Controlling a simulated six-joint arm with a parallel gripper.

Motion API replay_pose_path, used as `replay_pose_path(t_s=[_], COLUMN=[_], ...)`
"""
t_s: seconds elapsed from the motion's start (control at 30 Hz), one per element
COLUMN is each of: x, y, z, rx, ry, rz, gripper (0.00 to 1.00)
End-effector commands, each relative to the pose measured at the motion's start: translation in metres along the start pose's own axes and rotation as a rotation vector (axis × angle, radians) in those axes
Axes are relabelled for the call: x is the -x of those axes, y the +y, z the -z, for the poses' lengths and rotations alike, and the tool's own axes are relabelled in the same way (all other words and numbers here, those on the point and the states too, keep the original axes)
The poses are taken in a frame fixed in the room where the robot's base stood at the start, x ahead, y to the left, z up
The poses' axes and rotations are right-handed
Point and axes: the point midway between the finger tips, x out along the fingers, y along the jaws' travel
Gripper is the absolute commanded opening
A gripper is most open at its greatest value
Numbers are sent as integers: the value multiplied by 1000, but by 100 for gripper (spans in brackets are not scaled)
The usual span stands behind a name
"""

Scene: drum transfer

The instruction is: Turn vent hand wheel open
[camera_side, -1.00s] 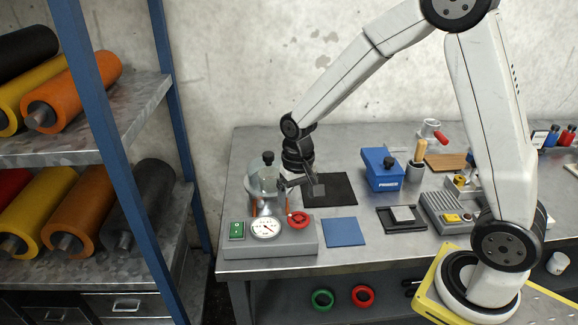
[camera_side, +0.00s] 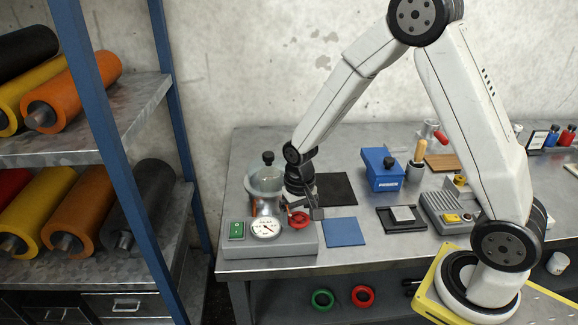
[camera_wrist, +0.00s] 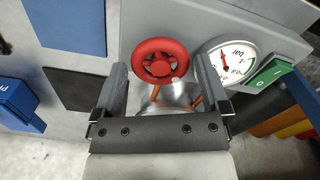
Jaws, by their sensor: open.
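The red vent hand wheel (camera_side: 298,219) sits on the grey vacuum unit at the left of the bench, right of the round gauge (camera_side: 265,228). My gripper (camera_side: 309,211) is low beside the wheel and partly overlaps it in the side view. In the wrist view the hand wheel (camera_wrist: 160,43) shows between the two spread fingers of my gripper (camera_wrist: 161,66), toward their tips. The gripper is open, with gaps between the wheel and both fingers. I cannot tell whether the fingers have reached the wheel's height.
The glass chamber with a black knob (camera_side: 267,158) stands behind the gauge, close to my gripper. A green switch (camera_side: 237,230) is left of the gauge. A blue mat (camera_side: 341,232), a black mat (camera_side: 337,188) and a blue box (camera_side: 382,170) lie to the right.

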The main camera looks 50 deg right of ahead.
Motion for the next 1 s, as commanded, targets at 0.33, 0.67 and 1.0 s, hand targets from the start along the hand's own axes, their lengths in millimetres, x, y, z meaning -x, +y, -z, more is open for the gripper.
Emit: replay_pose_path(t_s=[0.33, 0.67, 1.0], x=[-19, -19, -19], y=[0, 0, 0], z=[0, 0, 0], rx=[0, 0, 6], ry=[0, 0, 0], rz=[0, 0, 0], gripper=[95, 76, 21])
